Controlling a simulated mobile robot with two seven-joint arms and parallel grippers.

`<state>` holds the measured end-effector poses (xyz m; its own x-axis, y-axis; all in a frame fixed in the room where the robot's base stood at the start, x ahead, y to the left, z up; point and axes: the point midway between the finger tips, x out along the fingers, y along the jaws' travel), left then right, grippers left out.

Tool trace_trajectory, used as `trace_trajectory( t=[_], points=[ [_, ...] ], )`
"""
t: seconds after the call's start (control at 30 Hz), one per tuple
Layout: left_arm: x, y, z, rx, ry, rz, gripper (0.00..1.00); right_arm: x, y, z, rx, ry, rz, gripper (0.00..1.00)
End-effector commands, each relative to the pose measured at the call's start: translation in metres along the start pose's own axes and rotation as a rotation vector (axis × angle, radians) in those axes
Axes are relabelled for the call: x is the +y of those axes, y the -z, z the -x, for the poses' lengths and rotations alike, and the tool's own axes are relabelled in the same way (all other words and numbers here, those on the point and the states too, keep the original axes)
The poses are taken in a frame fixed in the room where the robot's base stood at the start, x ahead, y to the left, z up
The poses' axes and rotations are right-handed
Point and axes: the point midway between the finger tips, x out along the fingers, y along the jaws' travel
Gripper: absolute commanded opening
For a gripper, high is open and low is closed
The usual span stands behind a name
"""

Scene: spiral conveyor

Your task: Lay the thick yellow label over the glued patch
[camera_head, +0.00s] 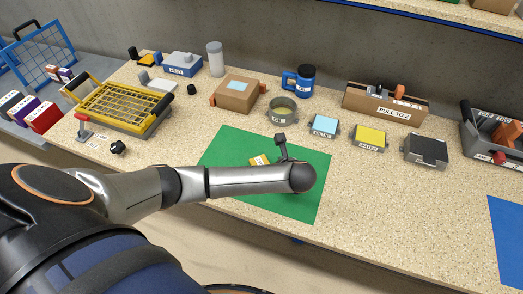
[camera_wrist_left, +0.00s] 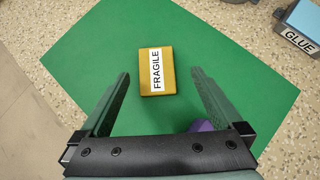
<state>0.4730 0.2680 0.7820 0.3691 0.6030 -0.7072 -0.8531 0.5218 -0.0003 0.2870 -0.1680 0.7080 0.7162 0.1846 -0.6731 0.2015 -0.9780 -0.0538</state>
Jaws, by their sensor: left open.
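The thick yellow label (camera_wrist_left: 146,86), a flat block with a white FRAGILE strip, lies on the green mat (camera_wrist_left: 88,62). In the head view the label (camera_head: 258,160) shows just past my left forearm. My left gripper (camera_wrist_left: 160,73) is open and empty, with one finger on each side of the label and a gap to both. In the head view my arm hides most of that gripper. A cardboard box (camera_head: 233,100) behind the mat has a pale blue patch (camera_head: 239,85) on top. I cannot tell whether that patch is glue. My right gripper is out of view.
A blue GLUE pad (camera_head: 322,126), yellow WATER pad (camera_head: 370,137) and dark pad (camera_head: 426,150) stand right of the mat. A round pot (camera_head: 282,110) stands behind it. A purple thing (camera_wrist_left: 203,126) is partly hidden by my gripper.

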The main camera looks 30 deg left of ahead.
Motion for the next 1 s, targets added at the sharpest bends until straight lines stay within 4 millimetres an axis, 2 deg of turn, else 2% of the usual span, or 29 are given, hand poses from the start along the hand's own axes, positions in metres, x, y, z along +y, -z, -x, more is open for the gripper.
trace_trajectory(
  t=[0.3,0.6,1.0],
  points=[
    [0.007,-0.004,-0.044,-0.001,-0.003,0.000,1.00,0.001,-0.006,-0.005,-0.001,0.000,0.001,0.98],
    [0.006,-0.004,-0.049,0.000,0.000,0.000,1.00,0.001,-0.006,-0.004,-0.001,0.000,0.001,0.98],
    [0.006,-0.004,-0.049,0.000,0.000,-0.001,0.56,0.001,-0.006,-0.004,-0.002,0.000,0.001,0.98]
  ],
)
